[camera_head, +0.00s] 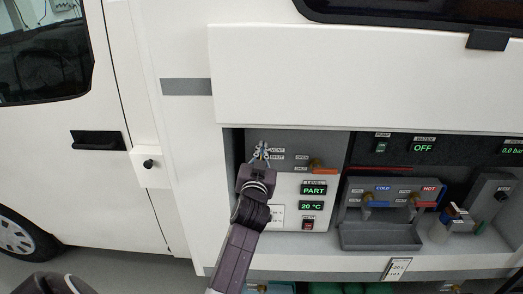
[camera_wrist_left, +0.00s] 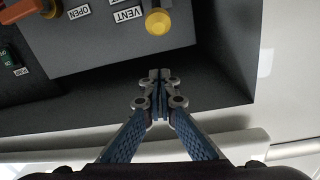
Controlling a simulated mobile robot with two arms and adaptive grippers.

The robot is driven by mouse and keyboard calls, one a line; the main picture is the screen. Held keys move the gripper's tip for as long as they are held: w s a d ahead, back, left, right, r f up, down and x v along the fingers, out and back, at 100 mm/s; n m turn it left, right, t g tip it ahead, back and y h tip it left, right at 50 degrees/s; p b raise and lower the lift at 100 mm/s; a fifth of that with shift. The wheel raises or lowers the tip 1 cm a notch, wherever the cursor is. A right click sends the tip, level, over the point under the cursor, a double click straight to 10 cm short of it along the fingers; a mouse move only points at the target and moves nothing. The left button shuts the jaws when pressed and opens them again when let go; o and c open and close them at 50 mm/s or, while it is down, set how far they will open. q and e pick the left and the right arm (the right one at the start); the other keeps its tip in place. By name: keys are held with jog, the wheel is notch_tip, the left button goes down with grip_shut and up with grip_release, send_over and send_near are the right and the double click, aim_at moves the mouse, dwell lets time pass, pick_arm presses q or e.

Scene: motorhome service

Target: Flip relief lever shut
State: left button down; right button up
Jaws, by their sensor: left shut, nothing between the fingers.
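The relief lever (camera_wrist_left: 158,20) shows in the left wrist view as a yellow, round-ended piece on the grey panel, beside the VENT label (camera_wrist_left: 127,15). How the lever is turned is hard to tell. In the head view my gripper covers it, by the VENT and SHUT labels (camera_head: 277,153). My left gripper (camera_head: 261,149) is shut and empty at the upper left of the service panel. In the left wrist view its closed fingertips (camera_wrist_left: 160,75) appear just below the yellow piece, with a visible gap between them in the picture. My right gripper is not in view.
An orange lever (camera_head: 316,168) by the OPEN label sits just right. The grey COLD and HOT tap unit (camera_head: 380,238) stands further right. The bay's side wall (camera_wrist_left: 230,45) is close to my fingers, and the white hatch (camera_head: 350,75) overhangs above.

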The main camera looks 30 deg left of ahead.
pick_arm(q)
jog(key=p+x, duration=0.1)
jog(key=x, duration=0.3)
jog(key=shift+w+a+r, duration=0.15)
jog(key=shift+w, duration=0.15)
jog(key=f, duration=0.1)
jog(key=s+f+p, duration=0.1)
jog(key=shift+f, duration=0.4)
jog(key=shift+s+f, duration=0.4)
jog(key=shift+f, duration=0.2)
jog(key=shift+w, duration=0.1)
